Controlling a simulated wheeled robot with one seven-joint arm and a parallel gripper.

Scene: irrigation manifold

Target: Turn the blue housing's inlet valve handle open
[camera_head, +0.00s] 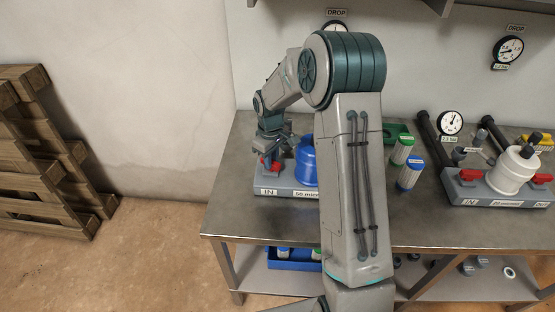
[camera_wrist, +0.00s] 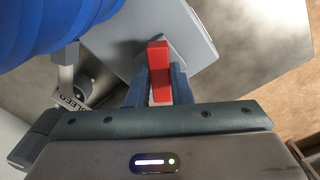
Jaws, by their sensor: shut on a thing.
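The blue housing (camera_head: 306,163) stands on its grey base at the left of the bench, partly hidden behind my arm. Its ribbed blue side fills the top left of the wrist view (camera_wrist: 50,22). The red inlet valve handle (camera_head: 268,165) is above the IN label, left of the housing. In the wrist view the red handle (camera_wrist: 158,62) points up and away from my gripper. My gripper (camera_wrist: 160,86) is shut on the handle, one finger on each side.
A grey fitting with a BLEED tag (camera_wrist: 72,98) is close left of my gripper. A white housing (camera_head: 512,170) with red handles stands at the right. Green (camera_head: 402,150) and blue (camera_head: 411,172) cartridges stand between. A wooden pallet (camera_head: 40,150) leans at the left wall.

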